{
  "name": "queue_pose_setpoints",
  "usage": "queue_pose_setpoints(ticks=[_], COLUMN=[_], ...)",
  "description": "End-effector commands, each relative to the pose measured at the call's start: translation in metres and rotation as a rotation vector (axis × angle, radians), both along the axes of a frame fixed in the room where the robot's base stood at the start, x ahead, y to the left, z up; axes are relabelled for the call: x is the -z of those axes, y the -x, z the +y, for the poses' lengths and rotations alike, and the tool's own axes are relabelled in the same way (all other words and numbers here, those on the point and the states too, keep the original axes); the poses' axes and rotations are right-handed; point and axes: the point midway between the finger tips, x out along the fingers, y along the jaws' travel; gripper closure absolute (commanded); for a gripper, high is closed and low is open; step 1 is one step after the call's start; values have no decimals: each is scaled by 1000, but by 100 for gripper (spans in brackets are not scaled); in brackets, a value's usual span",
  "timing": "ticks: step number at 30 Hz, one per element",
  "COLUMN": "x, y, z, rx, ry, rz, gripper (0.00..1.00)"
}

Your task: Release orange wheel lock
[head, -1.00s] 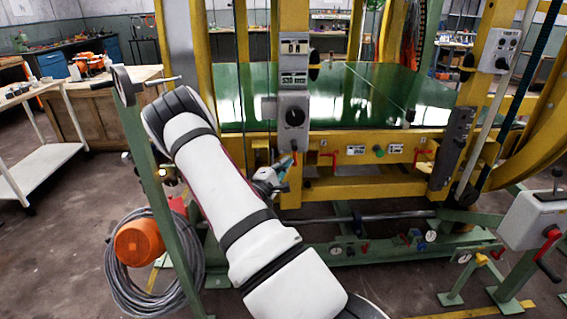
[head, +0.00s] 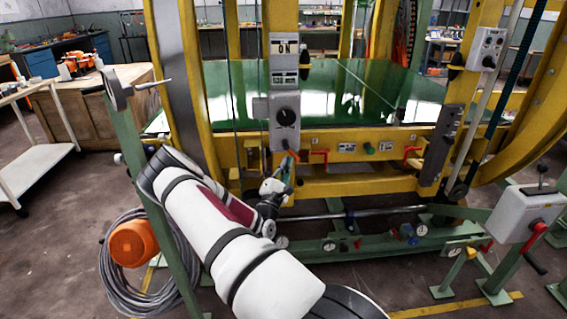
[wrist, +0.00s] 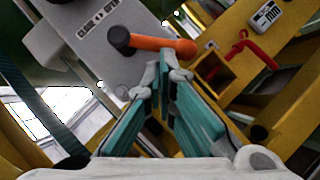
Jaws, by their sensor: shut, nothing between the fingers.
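An orange lever (wrist: 162,44) with a dark end sticks out under the grey control box (wrist: 88,30) in the wrist view. It also shows small in the head view (head: 293,154), below the box's black knob (head: 286,117). It is the orange part that fits the wheel lock. My gripper (wrist: 160,78) has teal fingers, tips together and empty, just below the lever in the picture. In the head view my gripper (head: 284,172) points up at the lever's underside. I cannot tell whether the tips touch the lever.
Red handles (head: 320,153) sit on the yellow beam (head: 350,150), right of the lever. A red bent handle (wrist: 255,48) shows in the wrist view. A green post (head: 150,180) stands left of my arm. A grey box (head: 530,214) on a stand is at right.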

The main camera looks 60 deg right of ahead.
Motion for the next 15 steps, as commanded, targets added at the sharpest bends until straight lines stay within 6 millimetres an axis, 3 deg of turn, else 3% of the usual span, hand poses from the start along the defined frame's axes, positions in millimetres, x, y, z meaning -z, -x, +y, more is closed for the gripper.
queue_pose_setpoints(ticks=[15], x=[-2], y=[11], z=[-9], rx=[-1], ry=[159], rz=[185], gripper=[100])
